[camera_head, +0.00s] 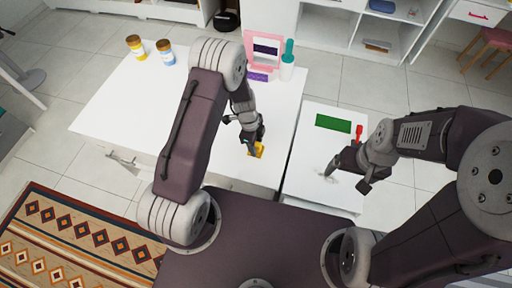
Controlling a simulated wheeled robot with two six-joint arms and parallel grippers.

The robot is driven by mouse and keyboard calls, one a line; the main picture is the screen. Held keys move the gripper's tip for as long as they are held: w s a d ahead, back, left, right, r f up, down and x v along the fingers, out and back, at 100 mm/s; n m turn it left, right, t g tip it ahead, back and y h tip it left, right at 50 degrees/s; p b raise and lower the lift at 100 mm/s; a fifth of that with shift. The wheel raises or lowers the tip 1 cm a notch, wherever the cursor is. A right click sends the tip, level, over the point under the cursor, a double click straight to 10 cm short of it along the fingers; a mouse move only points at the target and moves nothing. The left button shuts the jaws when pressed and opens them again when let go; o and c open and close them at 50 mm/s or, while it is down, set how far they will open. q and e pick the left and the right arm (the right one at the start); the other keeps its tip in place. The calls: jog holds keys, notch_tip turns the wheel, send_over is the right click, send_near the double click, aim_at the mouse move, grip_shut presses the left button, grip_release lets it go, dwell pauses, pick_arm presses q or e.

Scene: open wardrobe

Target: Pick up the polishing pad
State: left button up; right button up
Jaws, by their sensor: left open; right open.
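A small yellow block-like thing (258,150) lies on the larger white table (130,98). A flat green rectangle (333,123) lies on the smaller white table (312,196) at the right. I cannot tell for sure which of them is the polishing pad. My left gripper (252,143) is open, right at the yellow thing and partly covering it; whether it touches is unclear. My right gripper (348,177) is open and empty over the smaller table, nearer to me than the green rectangle.
Two jars, one yellow-white (135,47) and one blue-labelled (166,53), stand at the far left. A pink-framed item (264,50) and a white bottle with teal top (288,62) stand at the back. A red item (359,131) is beside the green rectangle. The large table's left half is mostly clear.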

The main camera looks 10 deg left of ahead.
aim_at(258, 144)
pick_arm(q)
jog(key=shift+w+f, duration=0.2)
jog(key=shift+f, duration=0.25)
jog(key=shift+s, duration=0.1)
grip_shut()
jog(key=shift+r, duration=0.1)
jog(key=r, duration=0.4)
jog(key=shift+d+r+b, duration=0.15)
jog(key=shift+d+b, duration=0.1)
jog(key=shift+b, duration=0.05)
jog(key=s+d+r, duration=0.1)
jog(key=d+r, duration=0.5)
jog(key=d, duration=0.5)
jog(key=shift+s+r+b, duration=0.35)
jog(key=shift+s+b, duration=0.05)
jog(key=c, duration=0.8)
grip_release()
grip_shut()
